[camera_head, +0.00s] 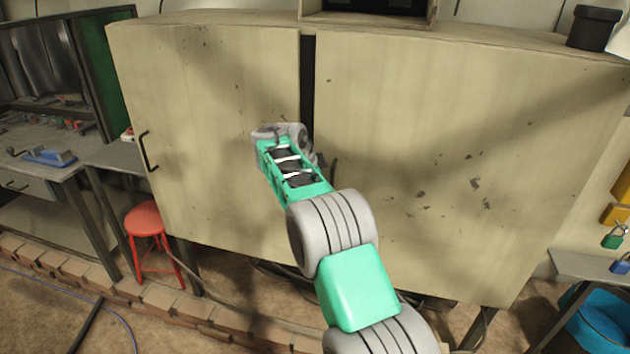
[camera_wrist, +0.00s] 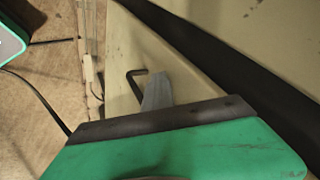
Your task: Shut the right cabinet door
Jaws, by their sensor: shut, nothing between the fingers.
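The right cabinet door (camera_head: 450,160) is a large pale beige, scuffed panel in the head view. A narrow dark gap parts it from the left cabinet door (camera_head: 215,90); I cannot tell how far the right door stands out. A black bar handle (camera_head: 147,152) is on the left door's outer edge. My gripper (camera_head: 283,133) is in front of the panels near the gap, partly hidden by my arm. In the wrist view its grey fingers (camera_wrist: 157,92) are shut and empty, in line with a black handle (camera_wrist: 132,80); contact is unclear.
A red stool (camera_head: 146,220) and a workbench (camera_head: 45,165) stand to the left. A low brick edging (camera_head: 120,290) runs along the floor. At the right are a small grey shelf (camera_head: 590,265) and a blue bucket (camera_head: 600,325). A black canister (camera_head: 593,28) stands on the cabinet top.

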